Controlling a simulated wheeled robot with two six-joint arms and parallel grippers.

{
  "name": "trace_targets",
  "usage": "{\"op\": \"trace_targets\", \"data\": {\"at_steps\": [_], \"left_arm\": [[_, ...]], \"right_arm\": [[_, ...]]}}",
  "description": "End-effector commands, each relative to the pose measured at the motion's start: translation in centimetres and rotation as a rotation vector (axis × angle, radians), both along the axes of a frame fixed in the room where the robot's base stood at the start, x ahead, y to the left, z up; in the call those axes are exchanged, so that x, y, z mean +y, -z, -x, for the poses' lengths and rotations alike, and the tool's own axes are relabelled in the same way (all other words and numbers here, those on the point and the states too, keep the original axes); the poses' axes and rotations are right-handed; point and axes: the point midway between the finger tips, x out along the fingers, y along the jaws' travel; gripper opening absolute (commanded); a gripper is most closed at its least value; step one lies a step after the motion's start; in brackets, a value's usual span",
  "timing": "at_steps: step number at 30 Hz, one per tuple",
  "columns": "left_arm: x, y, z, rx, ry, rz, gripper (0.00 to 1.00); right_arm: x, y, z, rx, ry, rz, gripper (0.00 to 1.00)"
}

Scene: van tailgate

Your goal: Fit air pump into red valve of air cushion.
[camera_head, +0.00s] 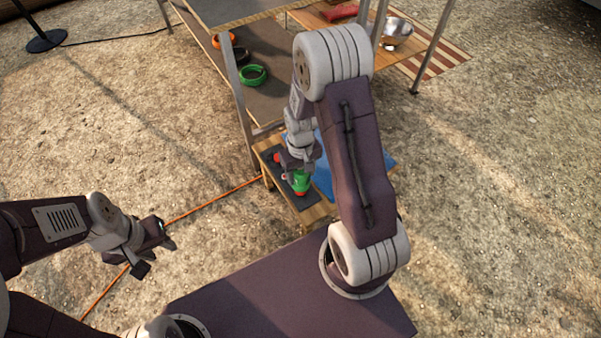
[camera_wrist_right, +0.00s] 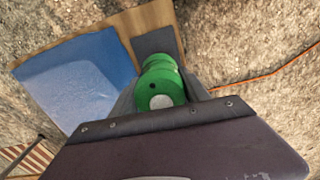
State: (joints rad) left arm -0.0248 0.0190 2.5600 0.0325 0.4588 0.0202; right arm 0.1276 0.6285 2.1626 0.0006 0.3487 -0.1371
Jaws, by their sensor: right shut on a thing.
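The green air pump (camera_head: 301,180) is held in my right gripper (camera_head: 299,167), over the low wooden bench. In the right wrist view the round green pump (camera_wrist_right: 159,78) sits between the fingers. The blue air cushion (camera_head: 323,168) lies flat on the bench beside it, partly hidden by my right arm; it also shows in the wrist view (camera_wrist_right: 75,80). A small orange-red part shows just below the pump; I cannot tell whether it is the valve or touches the pump. My left gripper (camera_head: 153,252) is open and empty above the ground at left.
A dark grey mat (camera_head: 270,155) lies on the wooden bench (camera_head: 312,213), with a small red thing at its far end. A metal-legged table (camera_head: 240,85) with green and orange rings (camera_head: 253,75) on its shelf stands behind. An orange cable (camera_head: 205,204) crosses the ground.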

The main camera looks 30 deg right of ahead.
Motion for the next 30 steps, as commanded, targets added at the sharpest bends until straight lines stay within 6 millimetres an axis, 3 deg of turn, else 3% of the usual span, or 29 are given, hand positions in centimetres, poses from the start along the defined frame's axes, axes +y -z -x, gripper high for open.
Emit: {"op": "trace_targets", "data": {"at_steps": [1, 11, 22, 23, 24, 25, 30], "left_arm": [[0.0, 1.2, 0.0, 0.0, 0.0, 0.0, 0.36], [0.0, 4.6, 0.0, 0.0, 0.0, 0.0, 0.36], [0.0, 4.1, 0.0, 0.0, 0.0, 0.0, 0.36], [0.0, 4.1, 0.0, 0.0, 0.0, 0.0, 0.36], [0.0, 4.1, 0.0, 0.0, 0.0, 0.0, 0.36], [0.0, 4.1, 0.0, 0.0, 0.0, 0.0, 0.36], [0.0, 4.1, 0.0, 0.0, 0.0, 0.0, 0.36]], "right_arm": [[0.0, 1.1, 0.0, -0.001, 0.0, 0.0, 0.0], [0.0, 4.0, 0.0, -0.002, 0.0, 0.0, 0.0], [0.0, 4.3, 0.0, -0.001, 0.0, 0.0, 0.0], [0.0, 4.3, 0.0, -0.001, 0.0, 0.0, 0.59], [0.0, 4.3, 0.0, -0.001, 0.0, 0.0, 0.7], [0.0, 4.3, 0.0, -0.001, 0.0, 0.0, 0.79], [0.0, 4.3, 0.0, -0.001, 0.0, 0.0, 0.79]]}}
